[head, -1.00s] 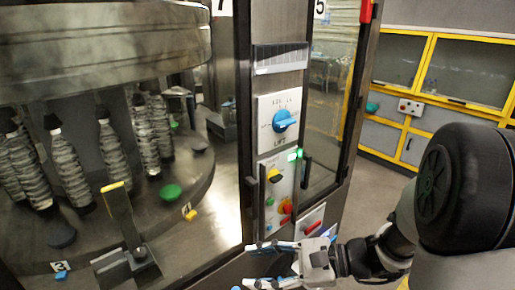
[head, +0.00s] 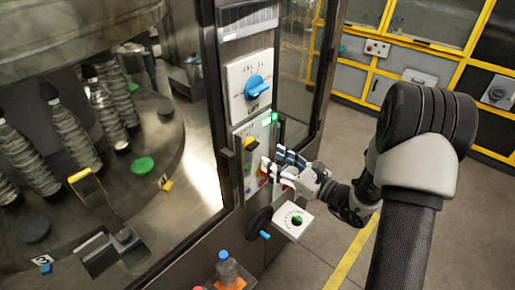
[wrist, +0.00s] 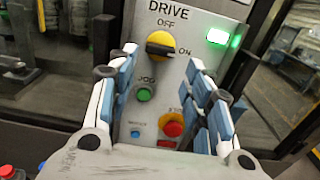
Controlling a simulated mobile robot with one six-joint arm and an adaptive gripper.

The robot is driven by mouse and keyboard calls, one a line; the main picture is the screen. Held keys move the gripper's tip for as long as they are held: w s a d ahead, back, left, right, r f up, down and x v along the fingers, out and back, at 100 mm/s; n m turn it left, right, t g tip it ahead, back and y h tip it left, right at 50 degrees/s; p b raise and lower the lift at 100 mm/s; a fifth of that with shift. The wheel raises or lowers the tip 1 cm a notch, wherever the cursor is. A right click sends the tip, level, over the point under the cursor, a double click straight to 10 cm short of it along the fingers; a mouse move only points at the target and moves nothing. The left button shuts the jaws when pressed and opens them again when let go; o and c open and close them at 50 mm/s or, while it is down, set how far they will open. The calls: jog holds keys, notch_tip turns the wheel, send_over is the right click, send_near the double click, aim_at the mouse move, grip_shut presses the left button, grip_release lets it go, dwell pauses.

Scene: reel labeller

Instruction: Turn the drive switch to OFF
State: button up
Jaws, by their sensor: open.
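The drive switch (wrist: 161,44) is a yellow round knob with a black handle, below the word DRIVE on a grey panel. OFF is printed above it and ON to its right; the black handle lies roughly level, towards ON. It also shows in the head view (head: 249,144), on the machine's post. My gripper (wrist: 162,58) is open, its blue-padded fingers spread to the left and right below the knob, with nothing between them seen held. In the head view my gripper (head: 274,160) is close to the panel, just right of and below the switch. Contact cannot be told.
Below the switch are a green JOG button (wrist: 144,94), a blue button (wrist: 135,133) and a red knob on yellow (wrist: 172,126). A green lamp (wrist: 217,37) is lit at right. A blue rotary switch (head: 257,87) sits above. A handwheel (head: 259,222) and bottle (head: 226,268) are below.

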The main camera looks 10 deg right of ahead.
aim_at(256, 147)
jog(key=x, duration=0.8)
jog(key=c, duration=0.8)
jog(key=shift+o, duration=0.2)
jog(key=shift+d+f+n+b, duration=0.1)
jog(key=shift+n+b, duration=0.3)
jog(key=shift+b, duration=0.1)
jog(key=shift+n+b, duration=8.5)
jog(key=shift+b, duration=3.45)
